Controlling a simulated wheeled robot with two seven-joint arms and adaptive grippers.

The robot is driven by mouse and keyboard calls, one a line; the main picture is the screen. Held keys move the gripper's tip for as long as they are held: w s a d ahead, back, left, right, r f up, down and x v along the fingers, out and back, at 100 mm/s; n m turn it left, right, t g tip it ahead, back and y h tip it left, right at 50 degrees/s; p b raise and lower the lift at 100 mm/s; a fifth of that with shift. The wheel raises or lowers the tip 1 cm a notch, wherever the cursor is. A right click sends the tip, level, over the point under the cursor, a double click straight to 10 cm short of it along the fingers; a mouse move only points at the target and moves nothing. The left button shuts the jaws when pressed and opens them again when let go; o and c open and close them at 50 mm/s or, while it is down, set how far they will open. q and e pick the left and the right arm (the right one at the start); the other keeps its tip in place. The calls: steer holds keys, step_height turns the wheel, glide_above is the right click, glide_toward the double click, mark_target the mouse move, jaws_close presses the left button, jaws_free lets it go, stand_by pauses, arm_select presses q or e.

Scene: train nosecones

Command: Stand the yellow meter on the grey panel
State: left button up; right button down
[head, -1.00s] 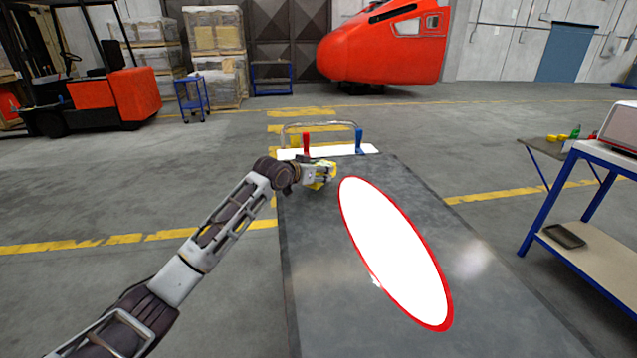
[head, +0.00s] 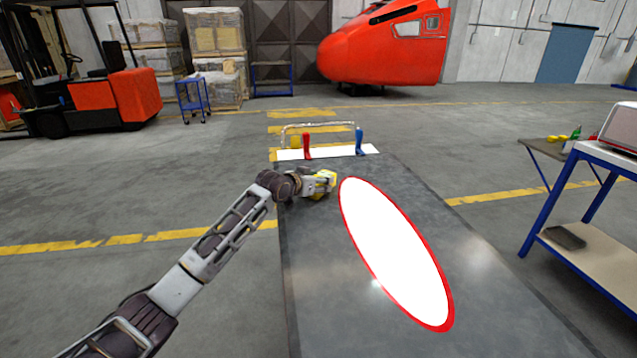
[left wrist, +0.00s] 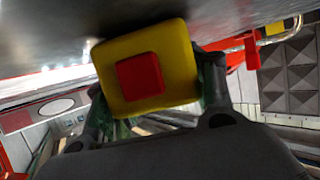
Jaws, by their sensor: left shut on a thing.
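The yellow meter (head: 327,181) is in the jaws of my left gripper (head: 318,186), over the far left part of the grey panel (head: 313,265). In the left wrist view the meter (left wrist: 178,65) shows a yellow face with a red square, with one finger on each side of it. The grey panel (left wrist: 60,35) fills the top of that view, close against the meter's edge. I cannot tell whether the two touch. My right gripper is not in view.
A white oval with a red rim (head: 397,255) lies on the panel right of the meter. Behind stand a red-handled tool (head: 307,146) and a blue-handled tool (head: 359,143) by a white strip. A blue-framed table (head: 610,160) stands at right.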

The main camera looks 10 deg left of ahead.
arm_select(q)
steer(key=o, duration=1.3)
steer(key=shift+f, duration=0.1)
